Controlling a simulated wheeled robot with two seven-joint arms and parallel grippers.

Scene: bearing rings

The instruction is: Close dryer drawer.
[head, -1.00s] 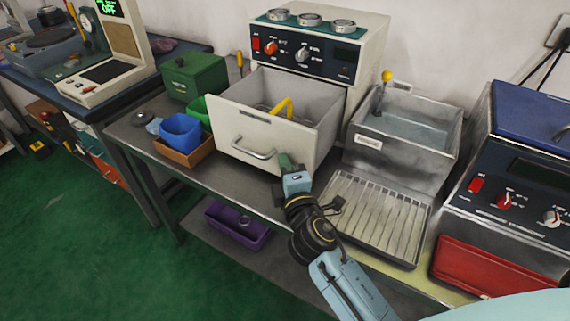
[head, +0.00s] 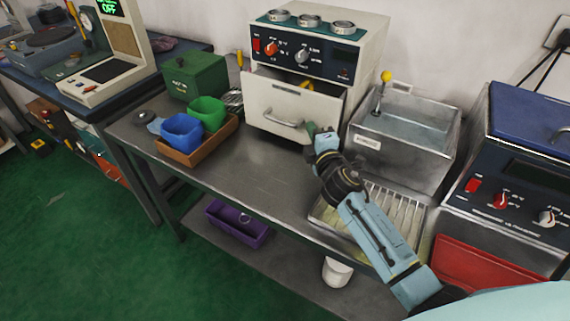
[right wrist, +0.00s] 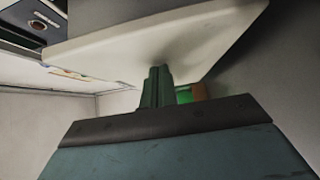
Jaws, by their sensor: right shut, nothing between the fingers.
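The dryer (head: 372,40) is a cream box with a dark control panel. A gap above the front shows a yellow thing (head: 308,85) inside. My right gripper (head: 314,132) is shut and empty, its tips at the lower right part of the drawer front, right of the handle. In the right wrist view its green fingers (right wrist: 157,88) meet the pale drawer front (right wrist: 160,40). My left gripper is not in view.
A grey water basin (head: 405,125) with a ribbed drain tray (head: 395,210) stands right of the dryer. A brown tray (head: 190,155) with blue and green bins stands left. The bench top before the drawer is clear. Several metal rings lie on top of the dryer.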

